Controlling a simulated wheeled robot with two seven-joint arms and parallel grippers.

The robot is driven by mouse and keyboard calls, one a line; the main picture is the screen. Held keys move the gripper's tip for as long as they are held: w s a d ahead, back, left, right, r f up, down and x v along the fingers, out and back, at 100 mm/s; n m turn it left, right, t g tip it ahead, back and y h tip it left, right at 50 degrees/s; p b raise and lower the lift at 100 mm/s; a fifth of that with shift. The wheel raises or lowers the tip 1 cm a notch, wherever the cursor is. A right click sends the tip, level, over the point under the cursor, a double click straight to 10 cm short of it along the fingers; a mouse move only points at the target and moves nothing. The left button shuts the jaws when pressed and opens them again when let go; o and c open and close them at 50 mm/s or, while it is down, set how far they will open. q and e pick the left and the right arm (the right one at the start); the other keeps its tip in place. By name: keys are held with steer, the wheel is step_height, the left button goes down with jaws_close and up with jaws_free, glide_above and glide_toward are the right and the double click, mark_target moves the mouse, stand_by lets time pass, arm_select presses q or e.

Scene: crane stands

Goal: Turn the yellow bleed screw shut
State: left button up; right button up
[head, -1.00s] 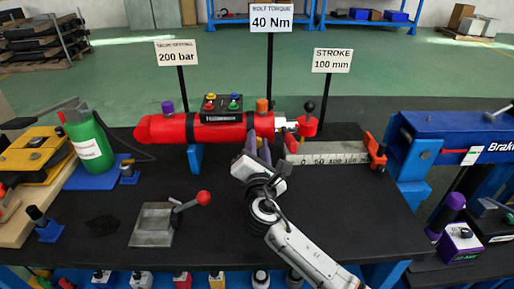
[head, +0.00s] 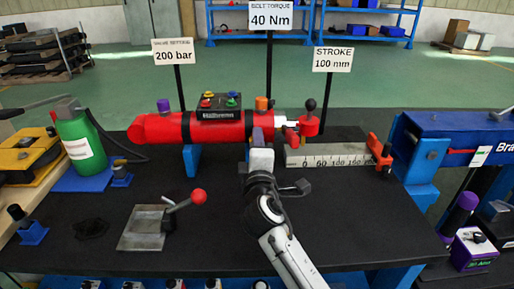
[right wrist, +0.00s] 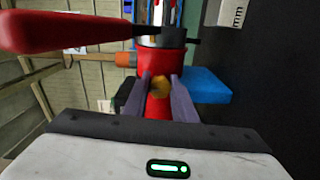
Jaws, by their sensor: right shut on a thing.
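The yellow bleed screw (right wrist: 160,87) shows in the right wrist view on the red cylinder (right wrist: 157,107), between my two grey-purple fingers. My right gripper (right wrist: 162,88) is shut on it. In the head view my right gripper (head: 259,138) is at the near side of the red cylinder (head: 165,127), right of its middle, and the screw is hidden behind it. My left gripper is not in view.
An orange cap (head: 262,103) and a black box with coloured buttons (head: 219,108) top the cylinder. A scale (head: 325,157) stands right of my gripper. A red-knobbed lever (head: 199,197) stands front left. A green bottle (head: 80,142) is further left.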

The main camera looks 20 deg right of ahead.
steer(key=shift+f+m+b, duration=0.15)
steer(key=shift+m+b, duration=0.3)
steer(key=shift+m, duration=0.65)
steer(key=o, duration=1)
steer(key=shift+o, duration=0.2)
